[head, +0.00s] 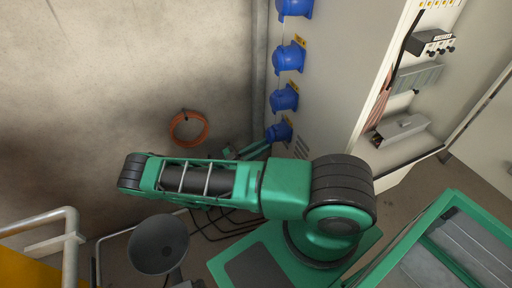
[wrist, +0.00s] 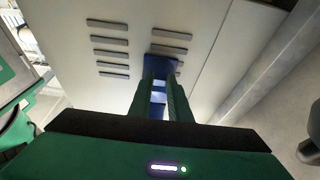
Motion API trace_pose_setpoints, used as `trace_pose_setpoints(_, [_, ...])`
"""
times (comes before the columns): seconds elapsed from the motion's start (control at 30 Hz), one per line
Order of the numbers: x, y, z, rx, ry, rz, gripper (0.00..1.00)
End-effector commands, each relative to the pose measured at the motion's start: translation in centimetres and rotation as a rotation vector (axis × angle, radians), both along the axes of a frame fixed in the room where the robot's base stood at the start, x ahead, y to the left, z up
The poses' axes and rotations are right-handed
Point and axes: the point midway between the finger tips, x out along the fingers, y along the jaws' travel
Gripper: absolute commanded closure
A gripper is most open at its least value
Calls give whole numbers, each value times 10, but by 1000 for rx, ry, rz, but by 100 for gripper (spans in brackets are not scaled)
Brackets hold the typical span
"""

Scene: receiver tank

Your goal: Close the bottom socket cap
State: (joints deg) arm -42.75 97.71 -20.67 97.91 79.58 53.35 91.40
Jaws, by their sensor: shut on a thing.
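The bottom socket (head: 278,132) is blue and sits lowest in a column on the side of the grey cabinet. My gripper (head: 262,148) reaches it from the lower left, with its fingertips at the socket. In the wrist view the green fingers (wrist: 160,100) stand close together, pointing at the cabinet wall. The blue socket cap (wrist: 158,84) shows between and just beyond them, and they are shut on it. The fingers hide much of the cap, so I cannot tell how far it stands open.
More blue sockets (head: 288,57) line the cabinet side (head: 328,70) above. Vent slots (wrist: 110,48) flank the bottom socket. An orange hose coil (head: 188,128) hangs on the wall at left. A vertical pipe (head: 260,60) runs beside the cabinet. The cabinet's open front shows wiring (head: 378,108).

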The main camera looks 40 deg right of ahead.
Motion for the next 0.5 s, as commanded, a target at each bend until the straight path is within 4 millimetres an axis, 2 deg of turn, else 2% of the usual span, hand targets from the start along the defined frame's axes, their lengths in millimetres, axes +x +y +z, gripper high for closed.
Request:
trace_pose_setpoints(0.03, [5,-3,1,-10,1,11,100])
trace_pose_setpoints(0.5, [4,-6,0,-40,7,8,100])
